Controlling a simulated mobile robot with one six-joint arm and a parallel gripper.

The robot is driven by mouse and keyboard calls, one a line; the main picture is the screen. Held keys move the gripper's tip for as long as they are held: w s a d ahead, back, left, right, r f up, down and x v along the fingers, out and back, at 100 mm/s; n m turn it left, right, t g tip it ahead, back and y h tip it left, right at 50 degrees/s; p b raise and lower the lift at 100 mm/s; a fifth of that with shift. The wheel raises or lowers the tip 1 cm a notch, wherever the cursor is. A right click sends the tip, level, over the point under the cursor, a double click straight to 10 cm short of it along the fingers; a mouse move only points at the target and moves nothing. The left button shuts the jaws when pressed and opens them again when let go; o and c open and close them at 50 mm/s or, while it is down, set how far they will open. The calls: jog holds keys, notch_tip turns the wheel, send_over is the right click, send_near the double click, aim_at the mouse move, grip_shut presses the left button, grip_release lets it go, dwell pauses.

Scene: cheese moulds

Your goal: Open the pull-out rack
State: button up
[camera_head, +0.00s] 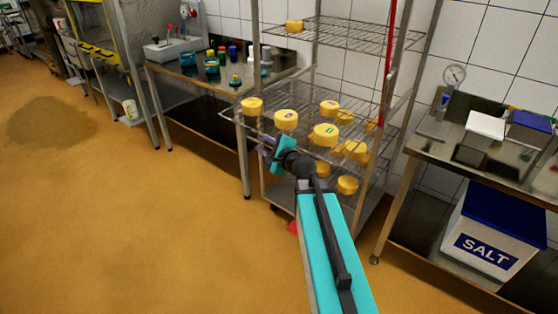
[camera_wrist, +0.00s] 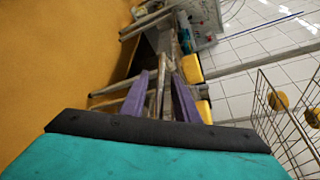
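The wire rack (camera_head: 355,36) stands against the tiled wall in the head view, with metal posts and several wire shelves. Yellow cheese rounds (camera_head: 286,120) sit on its shelves. My gripper (camera_head: 262,141) is at the rack's front left, around the height of a middle shelf. In the wrist view my two purple fingers (camera_wrist: 166,92) stand apart. A thin metal bar shows between them, but I cannot tell whether they touch it. Part of the wire shelving (camera_wrist: 290,128) shows at the right of the wrist view. I cannot make out a separate handle.
A steel table (camera_head: 190,80) with jars and a scale stands left of the rack. Another steel table (camera_head: 430,150) stands to the right, with a white SALT bin (camera_head: 470,235) under it.

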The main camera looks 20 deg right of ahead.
jog(key=p+v, duration=0.1)
jog(key=v, duration=0.1)
jog(key=shift+s, duration=0.4)
jog(key=p+v, duration=0.1)
jog(key=p, duration=0.2)
jog(key=p+v, duration=0.1)
jog(key=p, duration=0.3)
jog(key=shift+f, duration=0.2)
jog(key=f+p+v, duration=0.1)
jog(key=p+v, duration=0.6)
jog(key=p, duration=0.6)
jog(key=shift+s+f, duration=0.2)
jog(key=shift+f, duration=0.2)
dwell(0.8)
